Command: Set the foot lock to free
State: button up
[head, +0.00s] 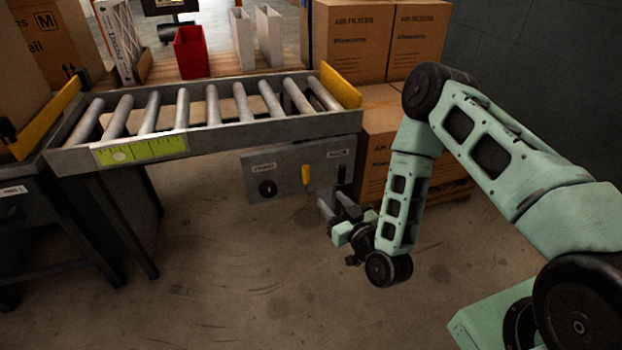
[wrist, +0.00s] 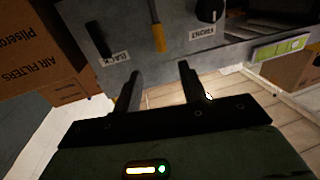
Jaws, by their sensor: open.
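A grey control panel (head: 285,185) hangs under the front of the roller conveyor. It carries a round black knob (head: 267,188), a yellow-handled lever (head: 305,175) and a black lever (head: 341,175). In the wrist view the knob (wrist: 208,10) is by a "FRONT" label, the black lever (wrist: 98,38) by a "BACK" label, and the yellow handle (wrist: 158,38) hangs between them. I cannot read any foot lock or free marking. My gripper (head: 335,204) is open and empty in front of the panel's lower right. In the wrist view its fingertips (wrist: 160,70) point toward the yellow handle, apart from it.
The roller conveyor (head: 140,148) with yellow end stops stands above the panel. Stacked air filter cartons (head: 350,42) stand behind right. A red bin (head: 190,52) and white holders are on the bench behind. The floor (head: 230,265) in front is clear.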

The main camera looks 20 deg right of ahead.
aim_at(308, 174)
jog(key=w+b, duration=0.1)
jog(key=w, duration=0.2)
jog(key=w+a+b, duration=0.1)
jog(key=w, duration=0.3)
jog(key=w+a+b, duration=0.1)
jog(key=w, duration=0.2)
jog(key=shift+w+a+b, duration=0.1)
jog(key=shift+w+b, duration=0.2)
jog(key=shift+w, duration=0.1)
jog(key=shift+w+a, duration=0.1)
jog(key=shift+w, duration=0.45)
grip_shut()
